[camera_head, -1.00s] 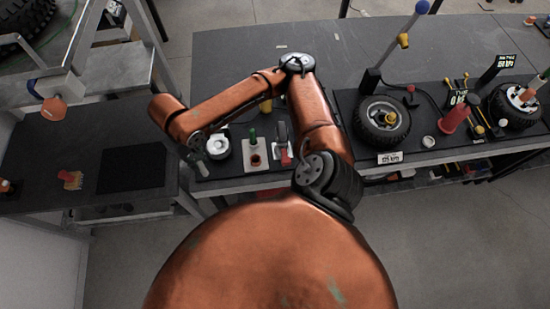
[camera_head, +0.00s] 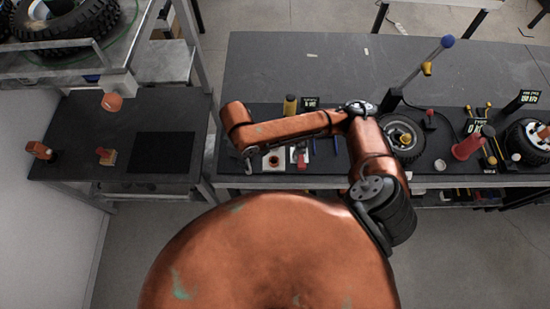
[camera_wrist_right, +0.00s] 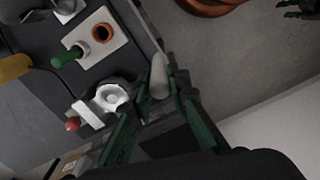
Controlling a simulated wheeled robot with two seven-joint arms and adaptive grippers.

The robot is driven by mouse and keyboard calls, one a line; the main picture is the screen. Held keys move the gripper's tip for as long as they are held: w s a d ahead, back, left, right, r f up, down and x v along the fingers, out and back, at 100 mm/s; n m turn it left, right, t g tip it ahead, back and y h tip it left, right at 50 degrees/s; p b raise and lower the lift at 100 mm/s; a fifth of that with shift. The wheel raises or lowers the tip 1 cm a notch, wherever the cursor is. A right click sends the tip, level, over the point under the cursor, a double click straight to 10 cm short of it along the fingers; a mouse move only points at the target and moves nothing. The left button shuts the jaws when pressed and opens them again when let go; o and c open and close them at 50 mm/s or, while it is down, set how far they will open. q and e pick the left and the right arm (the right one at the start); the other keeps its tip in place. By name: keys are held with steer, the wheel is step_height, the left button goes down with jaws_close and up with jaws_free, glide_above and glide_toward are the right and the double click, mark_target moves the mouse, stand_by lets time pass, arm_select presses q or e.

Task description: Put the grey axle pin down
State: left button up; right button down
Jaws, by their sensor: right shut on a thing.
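My right gripper (camera_head: 248,158) is small in the head view, at the front left of the long bench. In the right wrist view its green fingers (camera_wrist_right: 163,92) are shut on a pale grey pin, the grey axle pin (camera_wrist_right: 158,74), near the bench's front edge. A white round holder (camera_wrist_right: 110,97) lies just left of the pin in that view; whether they touch cannot be told. My left gripper is out of the head view; a dark finger-like part (camera_wrist_right: 300,9) at the wrist view's corner may be it.
A white block (camera_wrist_right: 98,36) with an orange ring and a green-handled piece stands close by. A yellow cylinder (camera_head: 290,106) is behind it. The lower left table (camera_head: 100,135) has a bare black mat (camera_head: 164,153).

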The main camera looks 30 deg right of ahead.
arm_select(q)
steer(key=shift+w+r+p, duration=0.45)
steer(key=shift+r+p, duration=0.2)
steer(key=shift+r, duration=0.15)
arm_select(e)
steer(key=w+d+f, duration=0.3)
steer(key=d+f, duration=1)
steer(key=shift+w+d, duration=0.15)
steer(key=shift+w, duration=0.25)
steer(key=shift+f, duration=0.1)
steer(key=c, duration=1.8)
jaws_free()
steer(key=shift+f, duration=0.1)
arm_select(q)
steer(key=shift+f, duration=0.25)
arm_select(e)
step_height(320, 180, up, 12)
steer(key=shift+r, duration=0.15)
